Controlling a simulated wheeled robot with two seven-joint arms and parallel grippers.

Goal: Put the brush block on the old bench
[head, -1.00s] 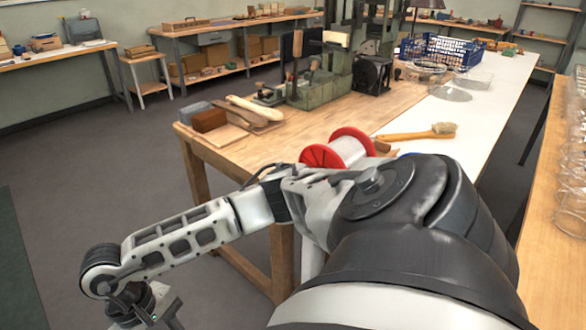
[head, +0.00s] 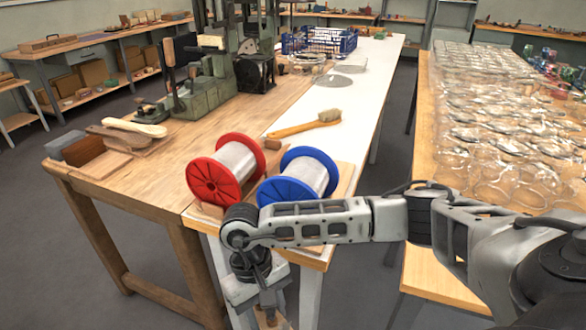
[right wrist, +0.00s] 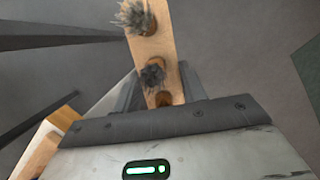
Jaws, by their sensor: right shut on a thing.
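My right gripper (head: 262,306) is at the bottom of the head view, below the front end of the benches. It is shut on the brush block (right wrist: 154,48), a narrow wooden strip with dark bristle tufts and a hole, seen in the right wrist view. In the head view only a small brown bit of the block shows at the bottom edge. The old bench (head: 165,172), with a worn brown wooden top and thick legs, stands to the left of the gripper. My left gripper is not in view.
On the old bench are boards (head: 128,135), a grey block (head: 64,145) and green machines (head: 205,85). A white-topped table (head: 350,106) adjoins it, with red (head: 215,172) and blue (head: 298,178) spools near the front and a brush (head: 305,126). Bare bench top lies left of the red spool.

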